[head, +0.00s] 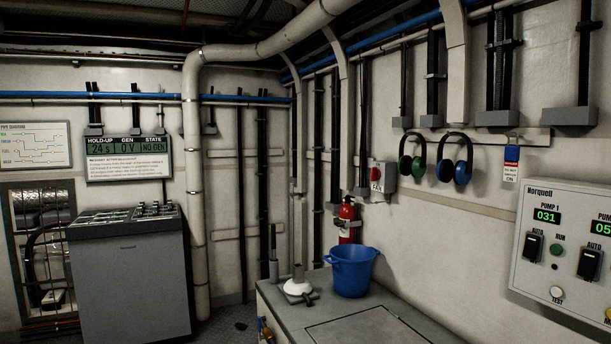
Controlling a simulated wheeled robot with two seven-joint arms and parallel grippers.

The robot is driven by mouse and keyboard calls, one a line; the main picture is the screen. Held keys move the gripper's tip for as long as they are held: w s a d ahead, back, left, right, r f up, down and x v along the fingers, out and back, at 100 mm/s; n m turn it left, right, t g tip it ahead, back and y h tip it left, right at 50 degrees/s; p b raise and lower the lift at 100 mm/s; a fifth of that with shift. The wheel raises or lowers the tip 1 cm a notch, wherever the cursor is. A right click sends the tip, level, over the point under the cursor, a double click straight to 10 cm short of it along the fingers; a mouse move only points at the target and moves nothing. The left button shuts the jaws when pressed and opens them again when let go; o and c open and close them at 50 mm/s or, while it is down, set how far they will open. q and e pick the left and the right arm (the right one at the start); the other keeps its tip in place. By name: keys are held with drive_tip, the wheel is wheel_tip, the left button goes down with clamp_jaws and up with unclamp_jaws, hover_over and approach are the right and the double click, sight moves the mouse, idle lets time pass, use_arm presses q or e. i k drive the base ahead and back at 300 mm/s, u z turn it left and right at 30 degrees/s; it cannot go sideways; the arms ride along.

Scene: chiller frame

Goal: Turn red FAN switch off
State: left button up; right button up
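No switch with a readable FAN label shows in the head view. A small grey wall box (389,177) with a red front part (376,175) is mounted above and right of the fire extinguisher; its lettering is too small to read. A grey control panel (572,255) at the right edge carries black AUTO switches, one of them (534,246) under the PUMP 1 display (547,216). The panel is cut off by the picture's right edge. Neither of my grippers is in view.
A grey bench (275,298) holds a blue bucket (352,271) and a white-based object (297,286). A red fire extinguisher (347,221) hangs behind the bucket. Green (413,160) and blue (454,165) ear defenders hang on the wall. A grey console (133,280) stands left; dark floor (228,328) is open between.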

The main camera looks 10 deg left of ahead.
sight(376, 174)
drive_tip(key=u, duration=0.55)
drive_tip(key=k, duration=0.65)
drive_tip(key=u, duration=0.9)
drive_tip(key=i, duration=1.7)
drive_tip(key=u, duration=0.25)
drive_tip(key=i, duration=2.35)
drive_tip(key=z, duration=0.55)
drive_tip(key=i, duration=1.85)
drive_tip(key=z, duration=1.2)
